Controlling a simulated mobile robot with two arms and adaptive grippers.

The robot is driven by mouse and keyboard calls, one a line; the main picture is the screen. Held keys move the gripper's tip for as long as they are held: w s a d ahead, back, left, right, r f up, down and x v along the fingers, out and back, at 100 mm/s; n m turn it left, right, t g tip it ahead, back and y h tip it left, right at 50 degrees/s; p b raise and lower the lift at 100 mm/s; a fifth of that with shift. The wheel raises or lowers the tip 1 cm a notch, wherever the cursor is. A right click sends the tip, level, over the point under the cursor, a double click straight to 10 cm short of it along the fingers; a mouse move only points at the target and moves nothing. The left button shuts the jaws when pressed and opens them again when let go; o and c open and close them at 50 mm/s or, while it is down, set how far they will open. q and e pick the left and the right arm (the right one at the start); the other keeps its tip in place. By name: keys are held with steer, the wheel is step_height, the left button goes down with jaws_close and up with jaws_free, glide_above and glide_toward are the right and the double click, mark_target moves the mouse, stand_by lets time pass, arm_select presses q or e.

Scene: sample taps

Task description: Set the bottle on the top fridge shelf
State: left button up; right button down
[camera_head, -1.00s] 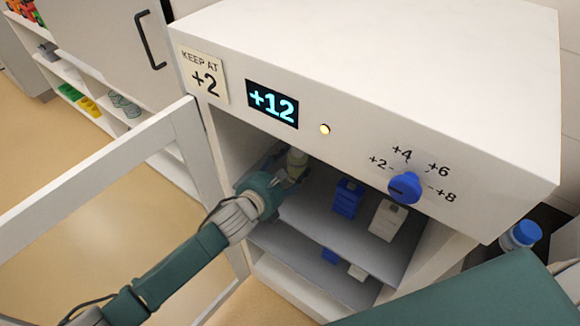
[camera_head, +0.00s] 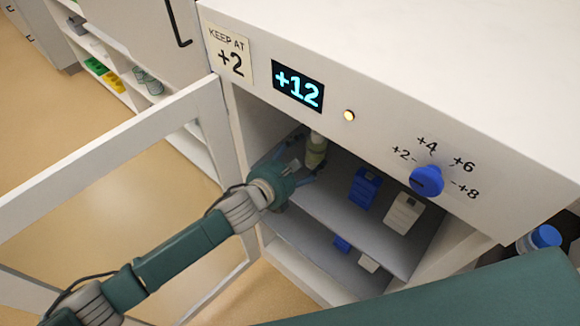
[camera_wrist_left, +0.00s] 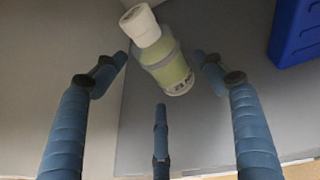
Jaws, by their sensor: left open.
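The bottle (camera_head: 316,151), pale green with a white cap, stands on the top shelf (camera_head: 330,208) inside the open fridge (camera_head: 400,70), toward the left side. In the left wrist view the bottle (camera_wrist_left: 170,66) is just beyond the spread fingers, with a clear gap below it. My left gripper (camera_head: 300,168) is open and empty at the front of the shelf, close to the bottle; it also shows in the wrist view (camera_wrist_left: 160,78). My right gripper is not in view.
A blue container (camera_head: 363,187) and a white container (camera_head: 404,213) stand on the same shelf to the right. The glass door (camera_head: 110,155) is open at left. The display (camera_head: 298,87) reads +12, and the blue knob (camera_head: 427,181) sits right of it.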

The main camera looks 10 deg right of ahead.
arm_select(q)
steer(key=v, duration=0.9)
steer(key=shift+b, duration=0.3)
